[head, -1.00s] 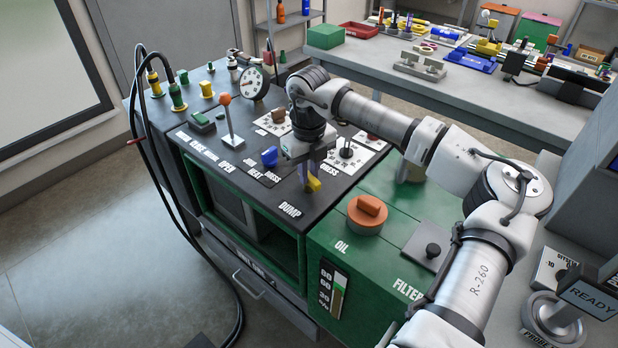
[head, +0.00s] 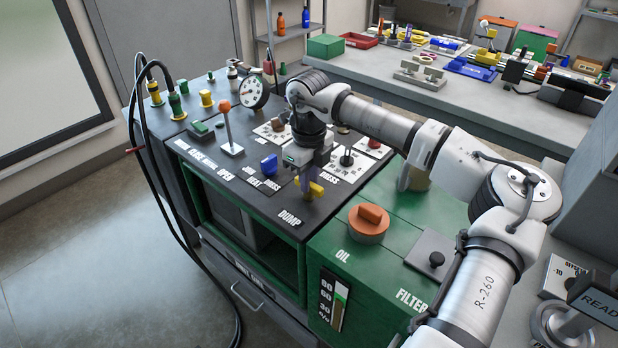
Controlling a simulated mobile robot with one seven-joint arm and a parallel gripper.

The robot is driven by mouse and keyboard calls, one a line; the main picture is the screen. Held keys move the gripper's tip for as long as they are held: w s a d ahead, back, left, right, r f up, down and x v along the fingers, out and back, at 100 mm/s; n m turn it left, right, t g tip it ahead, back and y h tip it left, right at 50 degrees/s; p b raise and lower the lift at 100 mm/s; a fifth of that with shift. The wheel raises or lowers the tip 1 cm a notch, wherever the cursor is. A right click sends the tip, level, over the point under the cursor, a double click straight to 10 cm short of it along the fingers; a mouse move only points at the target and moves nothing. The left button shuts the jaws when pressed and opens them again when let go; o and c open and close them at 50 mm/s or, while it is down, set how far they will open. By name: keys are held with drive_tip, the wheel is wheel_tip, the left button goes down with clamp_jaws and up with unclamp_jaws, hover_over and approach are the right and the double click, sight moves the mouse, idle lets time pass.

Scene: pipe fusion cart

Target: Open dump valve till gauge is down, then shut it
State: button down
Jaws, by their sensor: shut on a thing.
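The yellow dump valve handle (head: 316,189) is on the dark cart top, behind the white DUMP label (head: 290,219). My gripper (head: 307,188) points down and is shut on this handle. Yellow shows on both sides of the near finger; the fingers and wrist hide the middle of the handle. The round white-faced gauge (head: 252,93) stands upright at the back of the cart top, left of my wrist. Its face is in view, but the needle is too small to read surely.
An orange-knobbed lever (head: 227,118) and a blue knob (head: 269,163) stand left of my gripper. The orange OIL cap (head: 368,221) is on the green housing to the right. Black hoses (head: 146,130) hang at the cart's left side.

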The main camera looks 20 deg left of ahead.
drive_tip(key=c, duration=1.4)
unclamp_jaws()
drive_tip(key=shift+o, duration=0.2)
wheel_tip(320, 180, up, 14)
drive_tip(key=b, duration=0.1)
drive_tip(key=shift+f, duration=0.1)
